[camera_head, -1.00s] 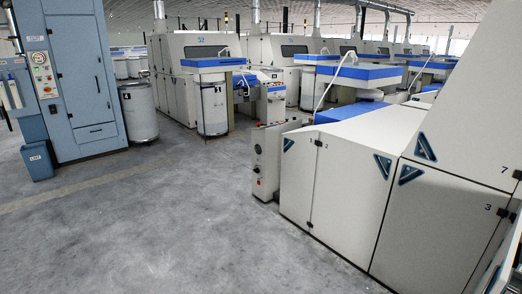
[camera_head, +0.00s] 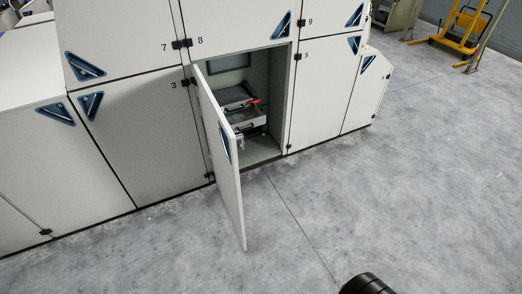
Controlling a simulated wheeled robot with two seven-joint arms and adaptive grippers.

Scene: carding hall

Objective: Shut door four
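One lower door (camera_head: 231,190) of the white machine stands open, swung out into the room from hinges on its left edge. It lies between the doors marked 3 and 5, below the one marked 8; I cannot read a number on it. It carries a dark blue triangular handle (camera_head: 224,143). The open compartment (camera_head: 262,145) behind it shows pale green walls, grey drawer-like parts and a small red-orange piece. Neither of my grippers is in view. A black rounded part, probably of my own arm, shows at the bottom edge, well apart from the door.
The closed door 3 (camera_head: 150,140) is left of the opening and the closed door 5 (camera_head: 320,95) right of it. The grey concrete floor (camera_head: 400,180) in front and to the right is clear. A yellow wheeled lifter (camera_head: 465,32) stands far at the upper right.

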